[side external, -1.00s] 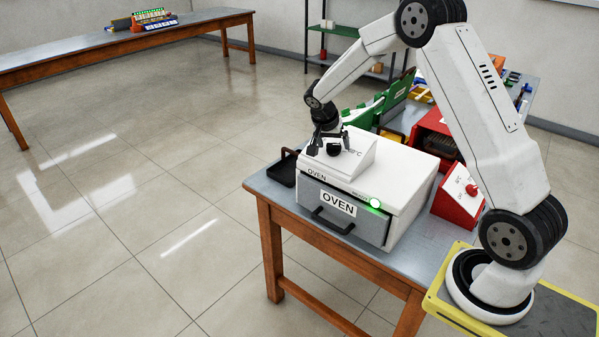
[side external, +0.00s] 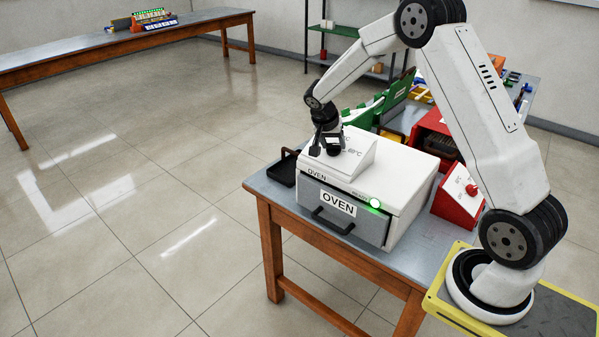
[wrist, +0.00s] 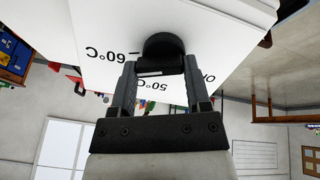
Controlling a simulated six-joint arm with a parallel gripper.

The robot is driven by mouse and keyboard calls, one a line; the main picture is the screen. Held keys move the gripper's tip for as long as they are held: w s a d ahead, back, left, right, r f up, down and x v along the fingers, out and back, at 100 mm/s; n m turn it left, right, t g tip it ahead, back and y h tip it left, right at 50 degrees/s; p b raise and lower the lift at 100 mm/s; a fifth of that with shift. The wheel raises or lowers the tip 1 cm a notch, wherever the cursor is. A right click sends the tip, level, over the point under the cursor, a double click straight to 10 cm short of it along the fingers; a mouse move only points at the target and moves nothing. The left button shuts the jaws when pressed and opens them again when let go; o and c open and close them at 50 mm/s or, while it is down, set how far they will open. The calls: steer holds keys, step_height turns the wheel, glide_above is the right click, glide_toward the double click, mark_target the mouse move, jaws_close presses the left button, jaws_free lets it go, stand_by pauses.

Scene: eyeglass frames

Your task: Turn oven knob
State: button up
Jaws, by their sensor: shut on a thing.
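The white oven (side external: 410,183) stands on the table, with a grey drawer front labelled OVEN (side external: 338,204) and a lit green light (side external: 375,203). Its round black knob (side external: 334,151) sits on the sloped white panel on top; it also shows in the wrist view (wrist: 163,45). My gripper (side external: 325,147) reaches down to the panel from above and is shut on the knob, with a finger on either side of it in the wrist view (wrist: 161,67). Markings 60°C and 50°C and part of "Off" show upside down around the knob. The gripper partly hides the knob in the side view.
A red box with a red knob (side external: 472,190) stands right of the oven. A black tray (side external: 284,168) lies at the table's left edge. Green racks (side external: 380,105) and a red machine (side external: 435,135) stand behind the oven. The floor at left is clear.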

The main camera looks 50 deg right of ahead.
steer(key=n, duration=0.7)
steer(key=shift+w, duration=0.25)
steer(key=n, duration=0.6)
steer(key=shift+w, duration=0.1)
steer(key=n, duration=0.4)
steer(key=shift+w+a+h, duration=0.1)
steer(key=shift+h, duration=0.2)
steer(key=n, duration=0.3)
steer(key=shift+n, duration=0.4)
steer(key=n, duration=0.6)
steer(key=shift+a+f+n, duration=0.1)
steer(key=shift+a+n, duration=0.1)
steer(key=shift+n, duration=0.1)
steer(key=o, duration=1.3)
